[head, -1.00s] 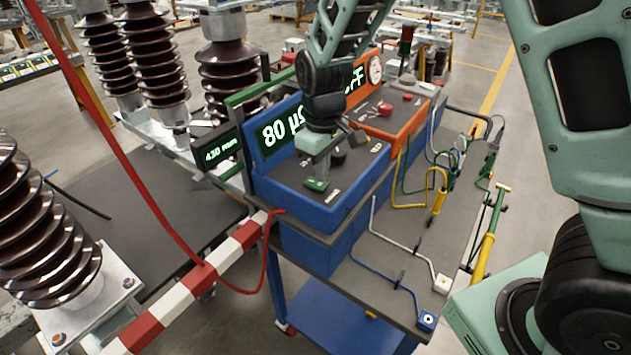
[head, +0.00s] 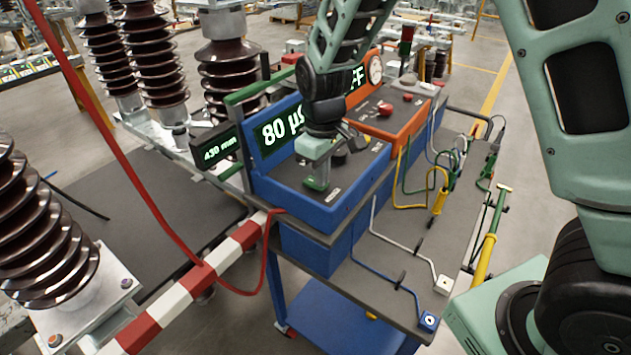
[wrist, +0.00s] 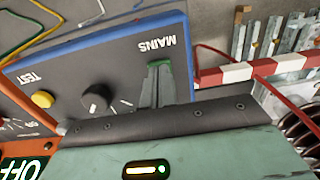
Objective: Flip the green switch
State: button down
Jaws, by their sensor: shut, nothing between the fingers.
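The green switch (head: 314,184) is on the dark top panel of the blue box (head: 330,212), near its front left corner. In the wrist view the green switch (wrist: 163,64) shows beside the MAINS label, largely hidden by the fingers. My gripper (head: 319,176) is shut and empty, pointing down at the switch. In the wrist view my gripper (wrist: 157,70) has its fingertips right at the green part. They look to be touching or very close; I cannot tell which. The switch's exact tilt is hidden.
A black knob (wrist: 95,98) and a yellow TEST button (wrist: 42,99) share the panel. The display (head: 280,130) reads 80 µ, partly hidden by my arm. An orange box (head: 390,118) stands behind. Cables lie on the grey cart top (head: 420,265). A red-and-white barrier (head: 200,275) passes at the left.

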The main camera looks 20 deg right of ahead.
jog(key=shift+f, duration=0.2)
jog(key=shift+r, duration=0.1)
notch_tip(320, 180, up, 7)
jog(key=p, duration=0.5)
jog(key=shift+p, duration=0.4)
dwell(0.3)
jog(key=s+a+b, duration=0.3)
jog(key=s+b, duration=0.1)
jog(key=s, duration=0.8)
jog(key=s+a+n+b, duration=0.1)
jog(key=s+a+b, duration=0.2)
jog(key=s, duration=1)
jog(key=shift+a+f+y+b, duration=0.15)
jog(key=shift+f+y+b, duration=0.2)
jog(key=shift+b, duration=0.6)
